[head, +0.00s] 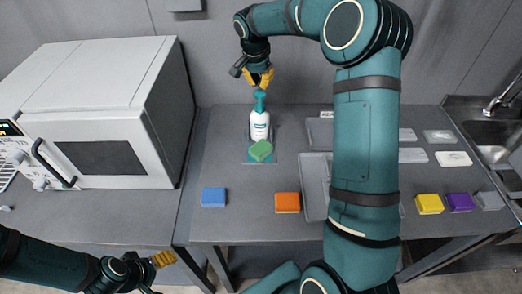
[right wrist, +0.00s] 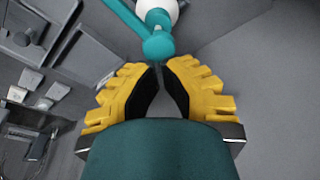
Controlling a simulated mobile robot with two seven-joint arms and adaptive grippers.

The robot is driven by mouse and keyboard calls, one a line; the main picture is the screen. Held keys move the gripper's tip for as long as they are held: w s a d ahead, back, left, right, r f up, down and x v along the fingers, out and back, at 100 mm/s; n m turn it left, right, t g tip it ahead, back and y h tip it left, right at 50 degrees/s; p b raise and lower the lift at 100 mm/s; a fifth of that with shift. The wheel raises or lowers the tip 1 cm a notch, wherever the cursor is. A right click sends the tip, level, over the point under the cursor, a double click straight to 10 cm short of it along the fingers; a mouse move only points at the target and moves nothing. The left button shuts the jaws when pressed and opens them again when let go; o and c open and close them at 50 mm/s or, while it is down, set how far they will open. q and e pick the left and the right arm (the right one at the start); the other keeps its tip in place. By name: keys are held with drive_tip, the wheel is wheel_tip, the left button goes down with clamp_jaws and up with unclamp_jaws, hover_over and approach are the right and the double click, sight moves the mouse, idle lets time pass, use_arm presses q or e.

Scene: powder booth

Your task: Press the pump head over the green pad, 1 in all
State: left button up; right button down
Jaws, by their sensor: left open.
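A white bottle (head: 260,125) with a teal pump head (head: 260,97) stands upright on a small mat at the back of the table. The pump head also shows in the right wrist view (right wrist: 158,47), just beyond my fingertips. The green pad (head: 261,151) is in front of the bottle, under the nozzle side. My right gripper (head: 262,82) is just above the pump head, its yellow fingertips (right wrist: 158,68) together with nothing between them. I cannot tell whether they touch the pump head. My left gripper (head: 165,258) is open and empty at the lower left, far from the bottle.
A blue sponge (head: 213,197) and an orange sponge (head: 287,202) lie in front. Grey trays (head: 314,190) are partly behind my right arm. Yellow (head: 429,204) and purple (head: 460,202) sponges lie right, near a sink (head: 490,128). A white oven (head: 100,120) stands left.

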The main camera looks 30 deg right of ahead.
sight(259, 93)
drive_tip(key=shift+f, duration=0.15)
drive_tip(key=shift+f+b, duration=1.85)
drive_tip(key=shift+f, duration=0.55)
drive_tip(key=shift+r, duration=0.15)
drive_tip(key=shift+r+p, duration=1.65)
drive_tip(key=shift+r, duration=0.75)
drive_tip(key=shift+r, duration=0.1)
wheel_tip(259, 93, up, 6)
drive_tip(key=p, duration=0.4)
